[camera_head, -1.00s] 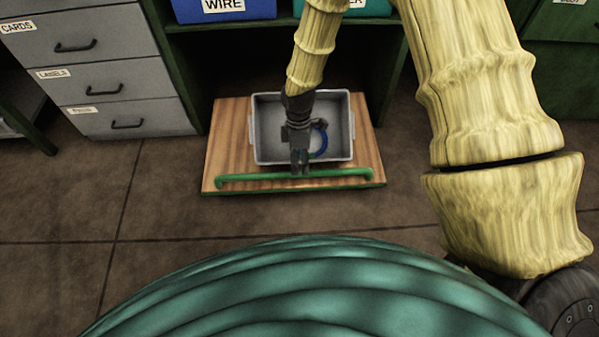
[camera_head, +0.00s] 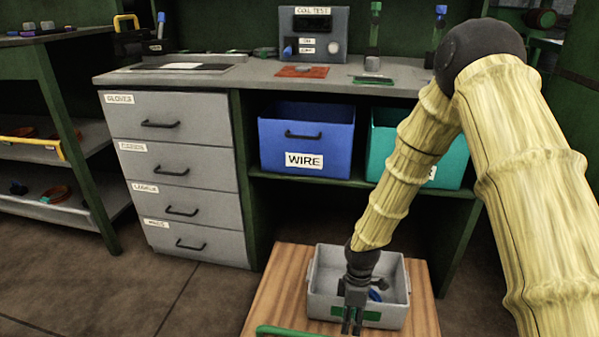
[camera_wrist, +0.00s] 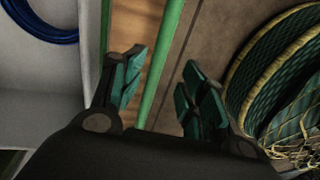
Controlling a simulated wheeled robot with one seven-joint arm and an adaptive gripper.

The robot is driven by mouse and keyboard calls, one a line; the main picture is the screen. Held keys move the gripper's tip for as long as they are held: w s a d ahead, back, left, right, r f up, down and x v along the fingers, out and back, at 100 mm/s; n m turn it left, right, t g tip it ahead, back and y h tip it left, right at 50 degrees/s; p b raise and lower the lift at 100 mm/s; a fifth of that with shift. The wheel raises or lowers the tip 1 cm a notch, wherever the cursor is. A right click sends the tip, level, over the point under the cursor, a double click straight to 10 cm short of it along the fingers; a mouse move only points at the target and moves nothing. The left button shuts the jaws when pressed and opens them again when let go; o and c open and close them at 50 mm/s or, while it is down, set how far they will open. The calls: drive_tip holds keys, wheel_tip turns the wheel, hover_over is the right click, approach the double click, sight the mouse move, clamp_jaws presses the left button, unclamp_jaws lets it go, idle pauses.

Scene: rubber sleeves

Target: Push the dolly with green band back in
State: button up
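The dolly (camera_head: 262,312) is a wooden board on the floor with a green bar (camera_head: 285,331) along its front, cut off by the bottom of the head view. It sticks out from the open space below the shelf. A grey bin (camera_head: 396,318) with a green label stands on it. My gripper (camera_head: 352,322) points down at the bin's front side, near the bar. In the wrist view my gripper (camera_wrist: 162,85) is open, and the green bar (camera_wrist: 160,72) runs between its teal-padded fingers. Contact with the bar cannot be told.
A grey drawer unit (camera_head: 182,185) stands left of the dolly. A blue WIRE bin (camera_head: 306,140) and a teal bin (camera_head: 391,150) sit on the shelf above. A blue coil (camera_wrist: 42,22) lies in the grey bin. The floor (camera_head: 170,290) left of the dolly is clear.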

drive_tip(key=s+d+f+m+t+p, duration=0.1)
drive_tip(key=s+f+m+p, duration=0.15)
drive_tip(key=s+m, duration=0.45)
drive_tip(key=s+d+f+m+p, duration=0.15)
drive_tip(key=s+f, duration=0.25)
drive_tip(key=s, duration=0.7)
drive_tip(key=s+f+m+t+p, duration=0.1)
drive_tip(key=s+f+m, duration=0.2)
drive_tip(key=s+m, duration=0.45)
drive_tip(key=s+d+r+n+p, duration=0.1)
drive_tip(key=s+r+p, duration=0.2)
drive_tip(key=r+p, duration=3.4)
drive_tip(key=shift+r+h+p, duration=0.3)
drive_tip(key=shift+r+p, duration=0.1)
drive_tip(key=shift+r, duration=0.4)
drive_tip(key=c, duration=0.9)
clamp_jaws()
